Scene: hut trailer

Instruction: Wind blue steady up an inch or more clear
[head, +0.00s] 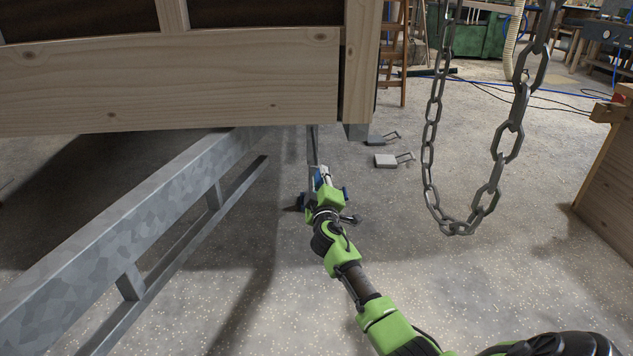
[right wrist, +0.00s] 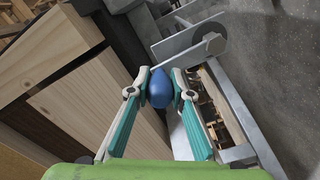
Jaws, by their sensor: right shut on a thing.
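My right gripper (head: 322,182) reaches in under the corner of the wooden hut. In the right wrist view its two teal-and-grey fingers are shut on a rounded blue knob (right wrist: 160,88). Blue parts (head: 318,178) also show beside the gripper in the head view. A thin grey metal leg (head: 312,145) comes down from under the hut just behind the gripper. Its lower end is mostly hidden by my gripper, so I cannot tell whether it touches the floor. My left gripper is not in view.
The wooden hut wall (head: 180,85) overhangs the work spot. A galvanised drawbar (head: 150,205) runs along the left. A heavy chain (head: 490,190) hangs at right. Two grey blocks with wire handles (head: 386,160) lie on the floor behind. The floor (head: 460,290) at front right is clear.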

